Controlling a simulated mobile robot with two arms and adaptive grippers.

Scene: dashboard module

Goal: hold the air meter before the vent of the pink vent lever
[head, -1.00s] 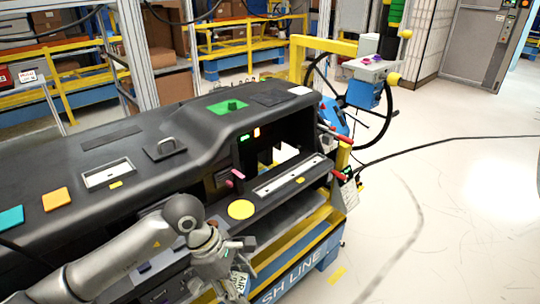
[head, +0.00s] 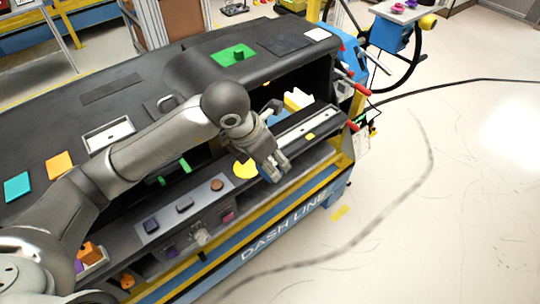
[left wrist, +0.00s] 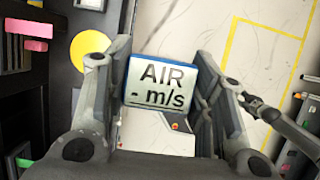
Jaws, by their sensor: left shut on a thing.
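My left gripper (head: 275,168) is shut on the air meter, a small box with a white face and blue edge. The meter (left wrist: 160,88) sits between both fingers in the left wrist view, and its face reads "AIR - m/s" with a dash and no number. In the head view only a bit of blue (head: 270,174) of it shows at the fingertips, in front of the dashboard near the yellow disc. The pink lever (left wrist: 28,28) shows at the upper left of the wrist view, apart from the meter. My arm hides it in the head view. My right gripper is not in view.
The yellow disc (head: 245,169) lies on the dashboard ledge close to the gripper. A panel with buttons (head: 185,205) is below. Open floor (head: 430,220) lies to the right.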

